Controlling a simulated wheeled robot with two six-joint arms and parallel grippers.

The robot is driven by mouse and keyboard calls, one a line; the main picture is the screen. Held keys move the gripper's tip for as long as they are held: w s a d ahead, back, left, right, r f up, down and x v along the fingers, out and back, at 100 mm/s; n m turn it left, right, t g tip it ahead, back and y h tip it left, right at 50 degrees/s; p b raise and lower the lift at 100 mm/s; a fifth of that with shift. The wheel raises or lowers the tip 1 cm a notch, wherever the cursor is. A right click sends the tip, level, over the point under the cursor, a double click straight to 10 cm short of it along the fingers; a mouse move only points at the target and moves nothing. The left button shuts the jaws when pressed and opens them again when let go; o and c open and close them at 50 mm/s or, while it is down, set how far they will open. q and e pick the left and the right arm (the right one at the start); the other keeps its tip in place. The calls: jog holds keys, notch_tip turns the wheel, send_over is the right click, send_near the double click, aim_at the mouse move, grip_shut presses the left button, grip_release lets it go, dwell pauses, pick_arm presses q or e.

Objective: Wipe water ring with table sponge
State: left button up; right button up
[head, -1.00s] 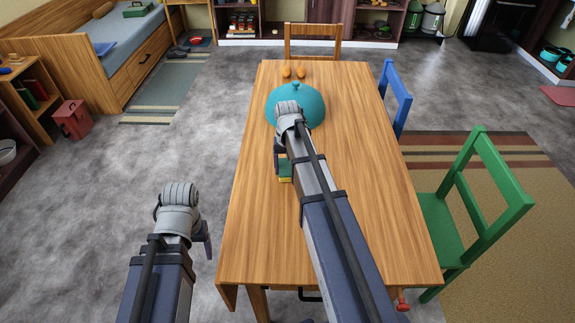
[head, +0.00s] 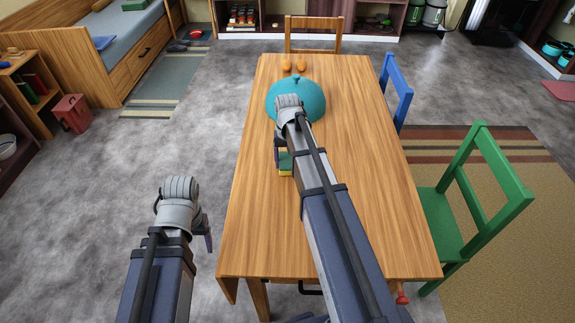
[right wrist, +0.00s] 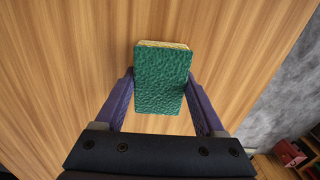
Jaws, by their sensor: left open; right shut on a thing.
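The sponge (right wrist: 160,82), green on its broad face with a yellow layer, is held between the two purple fingers of my right gripper (right wrist: 163,95) in the right wrist view. In the head view the sponge (head: 286,163) shows partly beside my right arm, at the left-middle of the wooden table (head: 345,130). Whether it touches the tabletop, I cannot tell. My left gripper (head: 206,232) hangs over the floor left of the table, empty and mostly hidden by its wrist. No water ring is visible; my right arm hides part of the tabletop.
A teal dome (head: 312,98) stands on the table just beyond my right wrist. Two orange things (head: 294,66) lie at the far edge. A blue chair (head: 396,92) and a green chair (head: 470,200) stand along the right side. The left part of the table is clear.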

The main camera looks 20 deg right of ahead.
jog(key=shift+w+d, duration=0.2)
jog(key=shift+w, duration=0.3)
jog(key=shift+w+d, duration=0.35)
jog(key=shift+w, duration=0.4)
jog(key=shift+w+d, duration=0.35)
jog(key=shift+w, duration=0.4)
jog(key=shift+w+d, duration=0.35)
jog(key=shift+w, duration=0.45)
jog(key=shift+w+d, duration=0.35)
jog(key=shift+w, duration=0.4)
jog(key=shift+r, duration=0.1)
notch_tip(320, 180, up, 6)
jog(key=p, duration=0.6)
